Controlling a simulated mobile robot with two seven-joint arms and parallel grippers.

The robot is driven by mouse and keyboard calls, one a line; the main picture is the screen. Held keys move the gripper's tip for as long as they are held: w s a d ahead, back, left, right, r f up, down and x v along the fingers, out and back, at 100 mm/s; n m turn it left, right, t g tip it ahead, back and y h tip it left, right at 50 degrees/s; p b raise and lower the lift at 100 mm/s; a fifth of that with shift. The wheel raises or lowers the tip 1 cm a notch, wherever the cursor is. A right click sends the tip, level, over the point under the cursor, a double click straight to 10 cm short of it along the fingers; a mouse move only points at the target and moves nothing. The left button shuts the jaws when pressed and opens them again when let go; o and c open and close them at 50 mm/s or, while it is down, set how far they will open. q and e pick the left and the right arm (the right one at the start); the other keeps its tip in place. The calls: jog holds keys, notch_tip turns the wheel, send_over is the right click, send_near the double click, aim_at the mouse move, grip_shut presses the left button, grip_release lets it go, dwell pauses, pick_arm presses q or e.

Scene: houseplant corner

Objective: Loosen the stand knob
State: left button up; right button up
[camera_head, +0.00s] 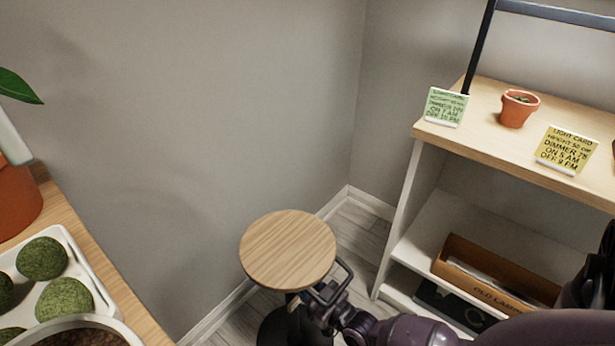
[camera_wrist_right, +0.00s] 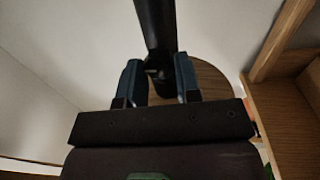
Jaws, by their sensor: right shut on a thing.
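The stand has a round wooden top (camera_head: 288,248) and a dark post and base (camera_head: 283,325) below it, in the lower middle of the head view. My right gripper (camera_head: 327,287) is at the post, just under the right edge of the top. In the right wrist view the black post (camera_wrist_right: 153,25) runs down between the two fingers of the right gripper (camera_wrist_right: 157,72). The fingers are shut on the small dark stand knob (camera_wrist_right: 154,68) at the post; it is mostly hidden in the head view. My left gripper is not in view.
A wooden shelf unit (camera_head: 395,225) stands on the right, with a small terracotta pot (camera_head: 518,108), a green card (camera_head: 445,106), a yellow card (camera_head: 566,149) and a wooden box (camera_head: 480,280). A white tray (camera_head: 75,255) of moss balls is at left. Walls are close behind the stand.

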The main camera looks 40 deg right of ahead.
jog(key=shift+n+p, duration=0.5)
jog(key=shift+n, duration=0.4)
jog(key=o, duration=0.9)
jog(key=shift+c, duration=0.2)
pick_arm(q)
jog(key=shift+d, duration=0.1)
pick_arm(e)
jog(key=shift+o, duration=0.3)
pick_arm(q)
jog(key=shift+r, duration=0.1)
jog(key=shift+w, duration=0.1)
pick_arm(e)
jog(key=shift+s, duration=0.1)
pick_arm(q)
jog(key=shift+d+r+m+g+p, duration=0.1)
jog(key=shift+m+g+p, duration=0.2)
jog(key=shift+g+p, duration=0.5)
pick_arm(e)
jog(key=s, duration=1)
jog(key=shift+s+d, duration=0.3)
jog(key=shift+d, duration=0.1)
